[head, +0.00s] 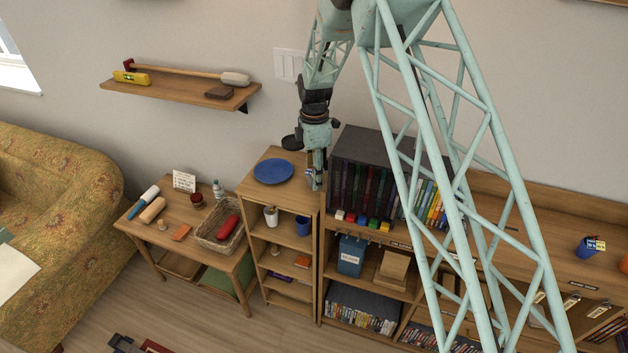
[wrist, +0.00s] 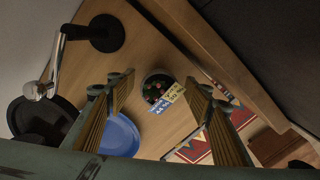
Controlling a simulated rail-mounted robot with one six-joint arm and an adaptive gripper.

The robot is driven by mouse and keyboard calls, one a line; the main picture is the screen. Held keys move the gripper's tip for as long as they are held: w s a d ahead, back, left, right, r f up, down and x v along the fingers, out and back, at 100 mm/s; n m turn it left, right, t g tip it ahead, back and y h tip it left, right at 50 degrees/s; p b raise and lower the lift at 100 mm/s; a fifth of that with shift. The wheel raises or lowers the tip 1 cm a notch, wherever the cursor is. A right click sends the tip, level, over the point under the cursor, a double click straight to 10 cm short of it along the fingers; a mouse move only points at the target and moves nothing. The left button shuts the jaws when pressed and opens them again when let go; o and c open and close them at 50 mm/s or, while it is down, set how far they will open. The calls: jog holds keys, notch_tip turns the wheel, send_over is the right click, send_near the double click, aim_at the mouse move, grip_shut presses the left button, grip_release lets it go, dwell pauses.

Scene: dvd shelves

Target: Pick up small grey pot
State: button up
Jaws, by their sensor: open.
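A small round pot with a grey-looking rim (wrist: 150,82) stands on a wooden top in the wrist view. It holds dark contents with red and green bits, and white, blue and yellow tags stick out at its right. My gripper (wrist: 157,87) is open, with one finger to each side of the pot in that view; contact does not show. In the head view my gripper (head: 317,184) points down over the right side of the narrow shelf's top (head: 287,193). There the pot is mostly hidden, with a bit of blue and white tag beside the fingers.
A blue plate (head: 273,171) lies left of my gripper on the same top. A dark round thing with a shiny arm (wrist: 57,65) stands near it. The taller dark bookcase unit (head: 365,150) rises close on the right. A white pot (head: 270,214) sits in the compartment below.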

jog(key=c, duration=1.1)
jog(key=shift+o, duration=0.2)
jog(key=shift+r, duration=0.1)
jog(key=shift+r+b, duration=0.3)
jog(key=shift+r, duration=4.65)
